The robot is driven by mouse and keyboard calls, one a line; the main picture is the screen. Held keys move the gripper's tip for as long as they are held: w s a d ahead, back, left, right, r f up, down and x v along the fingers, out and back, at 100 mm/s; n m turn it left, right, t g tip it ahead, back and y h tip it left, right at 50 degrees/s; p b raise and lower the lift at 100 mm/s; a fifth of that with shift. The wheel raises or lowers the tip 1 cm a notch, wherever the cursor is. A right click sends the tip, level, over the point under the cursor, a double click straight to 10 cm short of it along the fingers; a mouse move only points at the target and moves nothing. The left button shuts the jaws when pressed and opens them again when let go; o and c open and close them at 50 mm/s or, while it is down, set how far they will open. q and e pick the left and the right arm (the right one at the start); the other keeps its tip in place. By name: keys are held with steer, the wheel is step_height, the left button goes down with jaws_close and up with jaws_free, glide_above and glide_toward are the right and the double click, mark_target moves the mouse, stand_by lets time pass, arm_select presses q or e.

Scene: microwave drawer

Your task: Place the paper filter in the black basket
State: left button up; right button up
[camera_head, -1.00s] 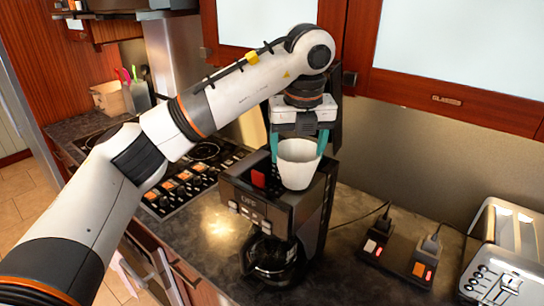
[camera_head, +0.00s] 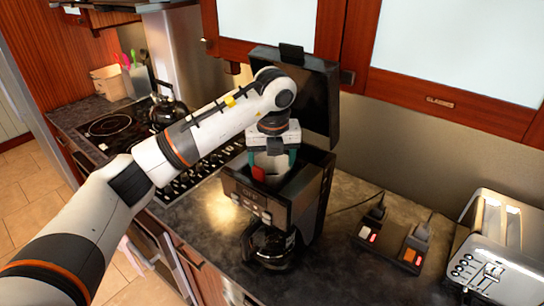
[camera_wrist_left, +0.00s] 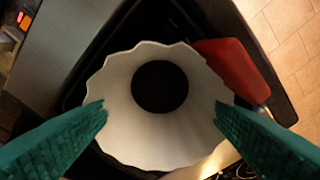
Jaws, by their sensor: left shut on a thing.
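The white paper filter (camera_head: 271,164) is a cone with a wavy rim. My left gripper (camera_head: 272,160) is shut on it, with green fingers at opposite sides of its rim. In the left wrist view, the filter (camera_wrist_left: 128,112) hangs between the fingers, with a dark round centre. It is down in the open top of the black coffee maker (camera_head: 247,199), its lower part hidden. The black basket (camera_wrist_left: 100,52) shows only as dark walls around the filter; I cannot tell whether they touch. My right gripper is not in view.
The coffee maker's lid (camera_head: 318,100) stands raised behind my gripper. A red tab (camera_wrist_left: 235,66) sits beside the filter. A glass carafe (camera_head: 268,245) is below. A power strip (camera_head: 390,238) and a toaster (camera_head: 500,245) are to the right; a stove and kettle (camera_head: 168,105) are to the left.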

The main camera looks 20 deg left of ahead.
arm_select(q)
steer(key=shift+d+f, duration=0.1)
steer(key=shift+f, duration=0.1)
steer(key=o, duration=1)
steer(key=shift+r, duration=0.1)
steer(key=shift+r, duration=0.2)
steer(key=shift+r+b, duration=0.3)
steer(key=r, duration=0.3)
steer(key=s+r+b, duration=0.1)
steer(key=r, duration=0.3)
steer(key=r+b, duration=0.1)
steer(key=r, duration=0.3)
steer(key=shift+s+d, duration=0.25)
steer(key=shift+d, duration=0.15)
